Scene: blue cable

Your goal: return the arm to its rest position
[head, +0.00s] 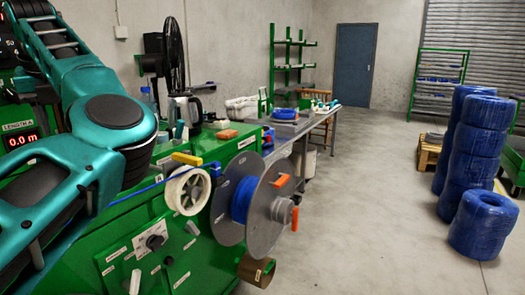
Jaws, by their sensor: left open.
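My teal and black left arm (113,110) fills the left side of the head view. It is folded, with a rounded joint near the green machine (150,262) and links running to the upper left and lower left. I cannot clearly make out the fingertips of my left gripper, and I see nothing held. My right gripper is out of view. A grey reel (265,212) with blue cable (243,200) on its hub stands at the machine's front. A thin stretch of blue cable runs left from beside a white wheel (187,190) and passes behind my arm.
A workbench (325,118) with tools and small items extends away behind the machine. A black fan (173,50) stands behind it. Stacked blue cable coils (482,225) stand on the right floor. The concrete floor (365,220) between is clear.

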